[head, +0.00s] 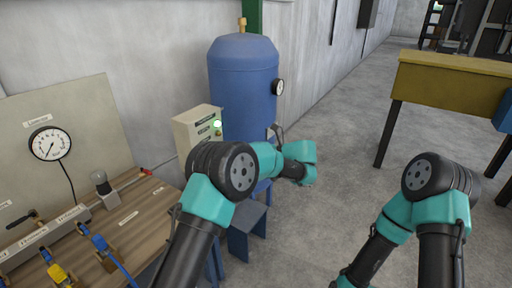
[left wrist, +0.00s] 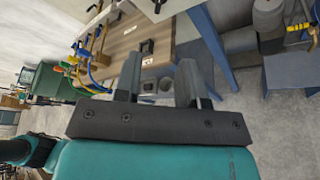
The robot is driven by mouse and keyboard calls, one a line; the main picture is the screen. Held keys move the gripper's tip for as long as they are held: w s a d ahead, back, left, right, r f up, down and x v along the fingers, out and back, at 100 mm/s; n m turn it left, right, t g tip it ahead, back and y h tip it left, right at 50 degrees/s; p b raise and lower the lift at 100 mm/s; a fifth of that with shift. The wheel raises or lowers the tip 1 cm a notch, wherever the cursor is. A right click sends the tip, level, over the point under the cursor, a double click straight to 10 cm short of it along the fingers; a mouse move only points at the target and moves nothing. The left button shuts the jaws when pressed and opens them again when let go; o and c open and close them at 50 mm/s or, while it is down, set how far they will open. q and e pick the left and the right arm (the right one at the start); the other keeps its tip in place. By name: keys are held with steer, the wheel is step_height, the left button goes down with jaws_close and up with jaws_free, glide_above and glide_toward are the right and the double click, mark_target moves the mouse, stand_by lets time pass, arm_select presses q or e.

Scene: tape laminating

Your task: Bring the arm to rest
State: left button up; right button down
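My left arm (head: 240,172) is raised and bent in the head view, to the right of the wooden bench, with its far end in front of the blue tank. Its gripper fingers cannot be made out there. In the left wrist view my left gripper (left wrist: 159,82) has its two dark fingers apart, with nothing held between them. My right arm (head: 437,185) is bent at the lower right of the head view. Its forearm runs down and left out of the picture, and its gripper is not in view.
The wooden bench (head: 150,205) at left bears a gauge panel (head: 85,120), a small bulb and coloured valves. A blue tank (head: 243,85) and control box (head: 198,130) stand behind my left arm. A yellow-topped table (head: 450,80) stands at right. Grey floor between is clear.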

arm_select(q)
steer(key=s+a+f+n+g+h, duration=0.1)
steer(key=s+a+f+n+h, duration=0.15)
steer(key=f, duration=0.55)
steer(key=s+a+f+n+g+h, duration=0.1)
steer(key=s+a+f+g+h, duration=0.2)
steer(key=f, duration=0.5)
steer(key=s+a+f+n+h, duration=0.2)
steer(key=s+a+f, duration=0.15)
steer(key=f, duration=0.45)
steer(key=s+a+f+n+g+h, duration=0.1)
steer(key=s+a+f+n+h, duration=0.1)
steer(key=s+f+n+h, duration=0.55)
steer(key=s+a+f+n+g+h, duration=0.15)
steer(key=s+f+n, duration=0.4)
steer(key=s, duration=0.55)
steer(key=s+a+n+t+h, duration=0.1)
steer(key=s+a+n+t, duration=0.3)
steer(key=s+n, duration=0.6)
steer(key=a+n, duration=0.1)
steer(key=n, duration=0.2)
steer(key=shift+h, duration=0.35)
